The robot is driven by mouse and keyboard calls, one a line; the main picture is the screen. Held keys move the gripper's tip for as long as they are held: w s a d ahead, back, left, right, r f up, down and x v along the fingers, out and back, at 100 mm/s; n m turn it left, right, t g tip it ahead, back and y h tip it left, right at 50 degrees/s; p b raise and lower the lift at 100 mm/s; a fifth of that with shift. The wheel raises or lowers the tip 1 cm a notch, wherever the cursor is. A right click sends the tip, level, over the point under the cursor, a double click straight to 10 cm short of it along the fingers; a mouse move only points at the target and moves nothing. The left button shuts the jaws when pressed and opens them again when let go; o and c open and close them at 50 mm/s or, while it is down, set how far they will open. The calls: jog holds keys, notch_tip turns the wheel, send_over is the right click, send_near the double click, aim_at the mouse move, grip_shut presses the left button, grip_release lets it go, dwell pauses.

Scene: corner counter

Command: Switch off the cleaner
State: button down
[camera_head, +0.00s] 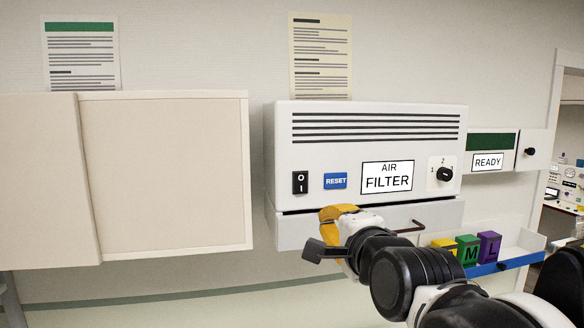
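The cleaner is a white wall-mounted box labelled AIR FILTER (375,148), with dark vent slots along its upper front. A black rocker switch (300,183) marked O above and I below is at its lower left; which side is pressed is too small to tell. A blue RESET button (335,181) is beside the switch. A black dial (444,174) marked 1, 2, 3 is at the right. My gripper (322,232), with orange and black parts, is below the switch and RESET button, in front of the lower part of the box. Its finger opening is unclear from this angle.
A beige cabinet (165,172) is at the left with a gap before the cleaner. A READY panel (488,161) is at the right. Below it, a blue-edged shelf (505,264) holds yellow, green and purple blocks. A dark bent handle (412,228) shows near my arm.

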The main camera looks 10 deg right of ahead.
aim_at(303, 193)
jog(key=r, duration=0.2)
jog(key=shift+w+a+r+m+p, duration=0.15)
jog(key=shift+w+r+m+p, duration=0.15)
jog(key=shift+w+r+p, duration=0.1)
jog(key=shift+s, duration=0.1)
jog(key=w, duration=0.4)
jog(key=w+f+p, duration=0.1)
jog(key=w, duration=0.4)
jog(key=w+p, duration=0.1)
jog(key=w, duration=0.3)
jog(key=shift+w+f, duration=0.15)
jog(key=shift+f, duration=0.15)
jog(key=shift+w+f, duration=0.15)
jog(key=shift+w, duration=0.25)
